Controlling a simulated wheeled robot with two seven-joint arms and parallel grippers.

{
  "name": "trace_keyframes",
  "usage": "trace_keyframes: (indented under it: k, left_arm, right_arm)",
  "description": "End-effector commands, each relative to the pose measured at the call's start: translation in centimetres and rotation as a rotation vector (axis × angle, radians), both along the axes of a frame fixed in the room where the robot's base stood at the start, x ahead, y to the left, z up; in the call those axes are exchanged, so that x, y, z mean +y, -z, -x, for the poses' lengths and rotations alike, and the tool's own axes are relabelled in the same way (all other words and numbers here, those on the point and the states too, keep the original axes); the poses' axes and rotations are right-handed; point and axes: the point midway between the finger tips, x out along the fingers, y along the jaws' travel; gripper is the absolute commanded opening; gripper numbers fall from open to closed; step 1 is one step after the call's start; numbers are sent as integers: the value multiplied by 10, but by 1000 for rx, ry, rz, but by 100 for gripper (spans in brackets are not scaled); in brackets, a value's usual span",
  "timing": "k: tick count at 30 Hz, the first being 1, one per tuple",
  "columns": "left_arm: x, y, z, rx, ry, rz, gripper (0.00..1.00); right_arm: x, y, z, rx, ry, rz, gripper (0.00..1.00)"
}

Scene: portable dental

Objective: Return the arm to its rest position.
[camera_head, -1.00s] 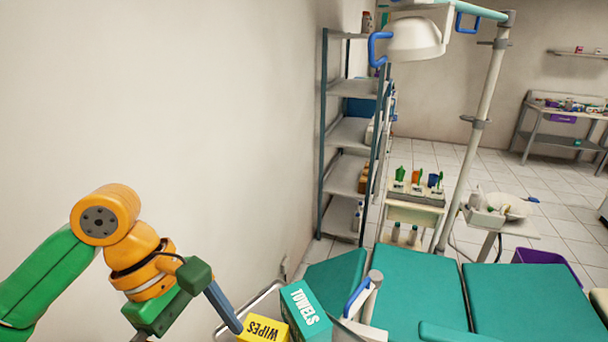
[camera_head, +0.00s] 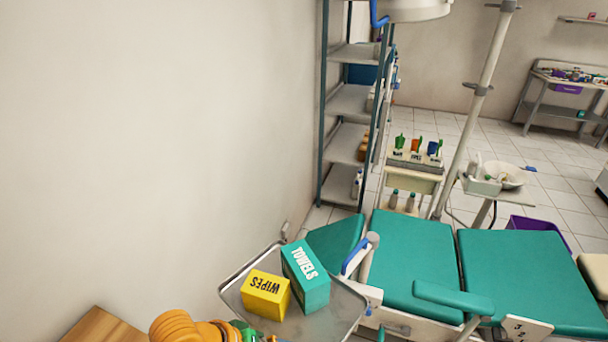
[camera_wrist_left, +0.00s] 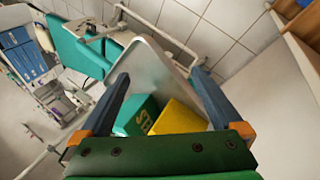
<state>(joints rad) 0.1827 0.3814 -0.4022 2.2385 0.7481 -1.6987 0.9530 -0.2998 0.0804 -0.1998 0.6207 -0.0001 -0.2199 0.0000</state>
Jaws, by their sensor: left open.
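My left arm shows as an orange and green part at the bottom edge of the head view; its fingers are out of that view. In the left wrist view my left gripper (camera_wrist_left: 160,95) is open, with its two blue-grey fingers apart and nothing between them. Beyond the fingers are a metal tray, a green box and a yellow box. My right gripper is not in view.
The metal tray (camera_head: 343,310) holds a yellow WIPES box (camera_head: 265,294) and a green TOWELS box (camera_head: 306,277). The teal dental chair (camera_head: 410,262) stands to the right. A wooden surface (camera_head: 103,327) is at the lower left. A shelf rack (camera_head: 350,100) stands behind.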

Motion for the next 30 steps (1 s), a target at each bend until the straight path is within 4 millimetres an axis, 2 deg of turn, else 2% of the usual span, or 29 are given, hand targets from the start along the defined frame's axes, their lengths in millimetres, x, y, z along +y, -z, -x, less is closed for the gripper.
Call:
trace_keyframes:
  k: [1, 6, 11, 14, 15, 18, 23, 26, 29, 30]
  left_arm:
    - [4, 12, 8, -42, 25, -23, 100]
    - [39, 45, 31, -166, 105, -203, 100]
    - [83, 67, 65, -182, 189, -415, 100]
    - [115, 75, 92, -150, 258, -558, 100]
    - [112, 99, 86, -148, 265, -552, 100]
    - [111, 142, 82, -129, 274, -548, 100]
    - [110, 217, 87, -96, 290, -543, 100]
    - [111, 271, 99, -71, 302, -541, 100]
    - [114, 333, 123, -37, 318, -539, 100]
    - [116, 358, 137, -23, 325, -537, 100]
  right_arm:
    - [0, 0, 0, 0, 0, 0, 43]
    - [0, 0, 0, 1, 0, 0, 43]
    - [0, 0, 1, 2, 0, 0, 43]
    - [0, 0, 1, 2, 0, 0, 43]
    - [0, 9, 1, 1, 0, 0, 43]
    - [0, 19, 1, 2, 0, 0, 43]
    - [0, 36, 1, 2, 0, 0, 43]
    - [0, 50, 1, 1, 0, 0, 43]
    - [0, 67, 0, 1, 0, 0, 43]
    - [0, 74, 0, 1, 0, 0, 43]
